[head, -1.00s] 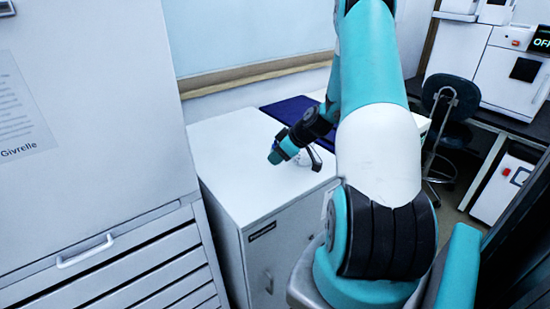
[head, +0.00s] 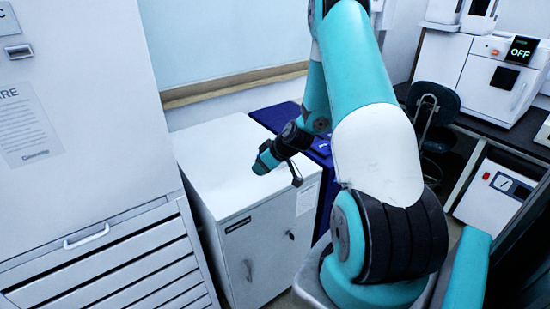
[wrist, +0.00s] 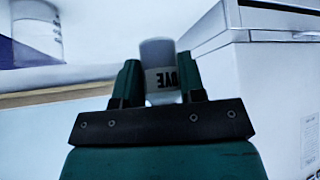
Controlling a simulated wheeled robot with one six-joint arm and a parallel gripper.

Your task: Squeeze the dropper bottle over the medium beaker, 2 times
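My gripper (wrist: 160,82) has its two dark green fingers on either side of a pale bottle in the wrist view. This dropper bottle (wrist: 158,55) has a grey-white body and a white label with dark letters that look like DYE, inverted. The fingers appear closed against its sides. In the head view my gripper (head: 262,164) is above the white cabinet top; the bottle is hidden there. A pale, marked, cup-like vessel (wrist: 37,30) is cut off at the upper left of the wrist view. I cannot tell if it is the medium beaker.
The white cabinet (head: 205,150) has a bare top. A tall drawer unit (head: 85,110) stands close at left. A chair (head: 430,115) and bench equipment are at the right.

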